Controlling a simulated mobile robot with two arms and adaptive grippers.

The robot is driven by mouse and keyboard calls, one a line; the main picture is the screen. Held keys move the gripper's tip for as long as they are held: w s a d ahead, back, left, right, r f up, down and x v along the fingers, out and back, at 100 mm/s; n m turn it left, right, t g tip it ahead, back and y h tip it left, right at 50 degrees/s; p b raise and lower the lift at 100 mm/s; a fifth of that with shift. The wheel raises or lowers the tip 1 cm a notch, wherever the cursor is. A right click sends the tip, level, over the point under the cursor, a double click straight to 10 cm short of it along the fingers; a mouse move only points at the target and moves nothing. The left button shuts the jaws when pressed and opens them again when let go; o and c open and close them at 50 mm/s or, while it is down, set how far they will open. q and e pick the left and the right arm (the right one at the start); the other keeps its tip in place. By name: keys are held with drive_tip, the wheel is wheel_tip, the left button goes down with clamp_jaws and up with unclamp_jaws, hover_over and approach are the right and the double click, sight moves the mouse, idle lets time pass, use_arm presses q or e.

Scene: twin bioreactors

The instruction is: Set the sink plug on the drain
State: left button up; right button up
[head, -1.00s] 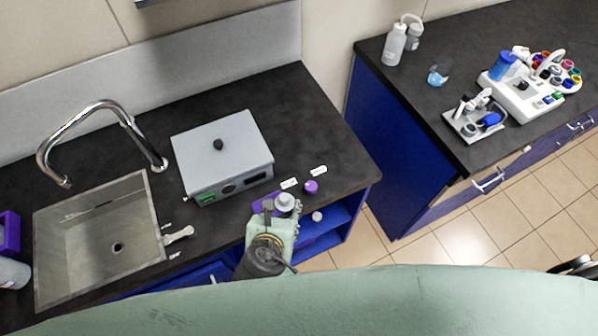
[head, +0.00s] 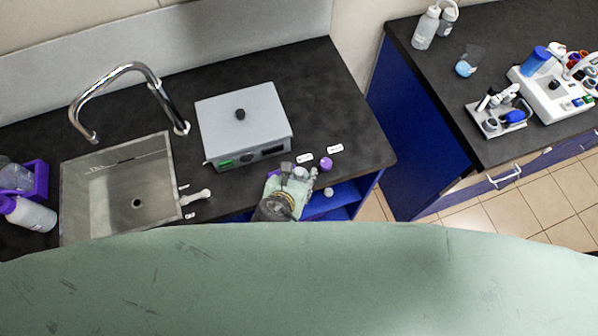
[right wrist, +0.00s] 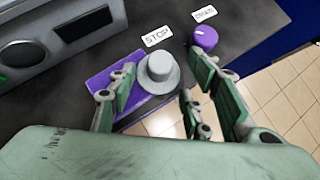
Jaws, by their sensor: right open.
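The grey sink plug (right wrist: 158,72), a wide-rimmed disc with a raised knob, is at the counter's front edge beside a flat purple pad (right wrist: 112,85). In the head view the plug (head: 301,173) is small and partly crowded by my gripper. My right gripper (right wrist: 163,80) is open, with its fingers on either side of the plug; I cannot tell whether they touch it. The right gripper also shows in the head view (head: 290,183). The drain (head: 137,202) is a dark, uncovered hole in the floor of the steel sink (head: 100,190) at left. My left gripper is not in view.
A grey box device (head: 243,125) stands behind the plug, near my gripper. A purple knob (right wrist: 204,38) sits to the plug's right. A curved faucet (head: 125,70) arches behind the sink, and a light lever (head: 196,197) lies at its right edge.

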sight(299, 175)
drive_tip(key=shift+c, duration=0.2)
drive_tip(key=shift+c, duration=1)
drive_tip(key=c, duration=0.8)
drive_tip(key=shift+o, duration=0.2)
drive_tip(key=shift+r, duration=0.15)
drive_tip(key=shift+r, duration=0.65)
drive_tip(key=shift+c, duration=0.2)
drive_tip(key=r, duration=0.2)
drive_tip(key=b, duration=0.1)
drive_tip(key=shift+s+d+r, duration=0.3)
drive_tip(key=shift+r, duration=0.1)
drive_tip(key=s+d+r+b, duration=0.1)
drive_tip(key=s+d+r, duration=0.5)
drive_tip(key=s+d, duration=0.1)
drive_tip(key=shift+s+d+r, duration=0.15)
drive_tip(key=shift+s+r, duration=0.2)
drive_tip(key=shift+s, duration=0.2)
